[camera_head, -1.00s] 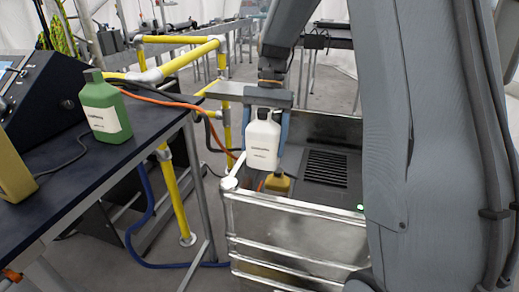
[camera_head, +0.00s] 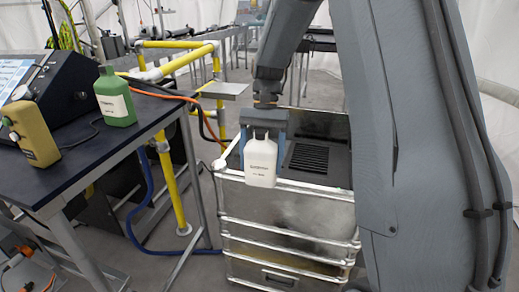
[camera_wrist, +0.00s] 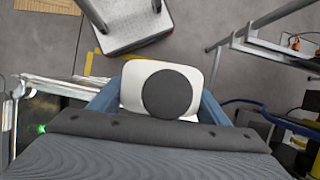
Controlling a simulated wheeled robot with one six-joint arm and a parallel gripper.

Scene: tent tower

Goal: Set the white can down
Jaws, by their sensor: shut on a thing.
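The white can (camera_head: 261,163) is upright in my gripper (camera_head: 255,152), with one blue-grey finger on each side. In the head view it is in front of the near rim of a metal-sided box (camera_head: 285,212). I cannot tell how far its base is above or beyond that rim. In the wrist view the white can (camera_wrist: 132,88) shows from above, with its round dark cap facing the camera and the fingers closed on its sides.
A dark table (camera_head: 80,172) at the left holds a green can (camera_head: 114,98), a mustard-yellow can (camera_head: 32,130) and a black console (camera_head: 62,82). Its near right part is bare. Yellow rails (camera_head: 180,62) stand behind. A blue hose lies on the floor.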

